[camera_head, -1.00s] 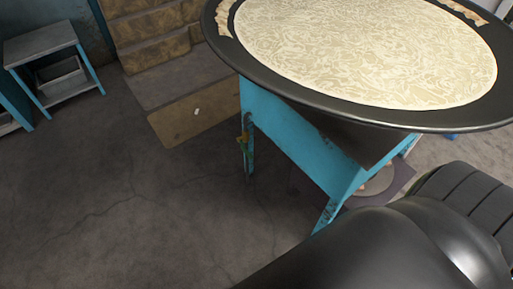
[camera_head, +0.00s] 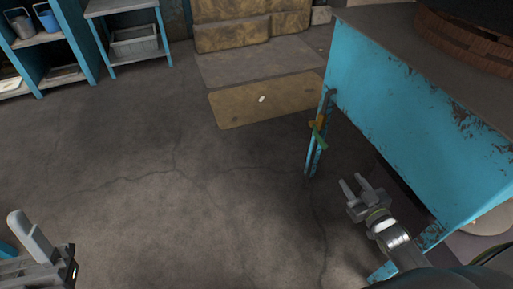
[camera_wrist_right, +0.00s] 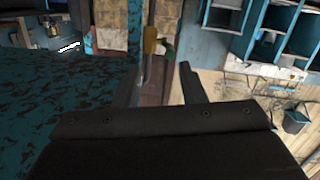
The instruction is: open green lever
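A small green lever (camera_head: 318,138) with an orange-yellow part above it is on the near-left leg of the blue metal stand in the head view. The green piece (camera_wrist_right: 169,50) also shows in the right wrist view, just beyond my finger tips. My right gripper (camera_head: 354,181) is open and empty, below and to the right of the lever and apart from it; its two fingers also show in the wrist view (camera_wrist_right: 160,78). My left gripper (camera_head: 30,238) is partly cut off at the lower left, with one finger clear, far from the lever.
The blue stand (camera_head: 400,95) fills the right side, close to my right gripper. A shelf unit (camera_head: 85,45) and small table (camera_head: 122,10) stand at the back left. A flat yellowish board (camera_head: 265,98) lies on the floor. The floor between is clear.

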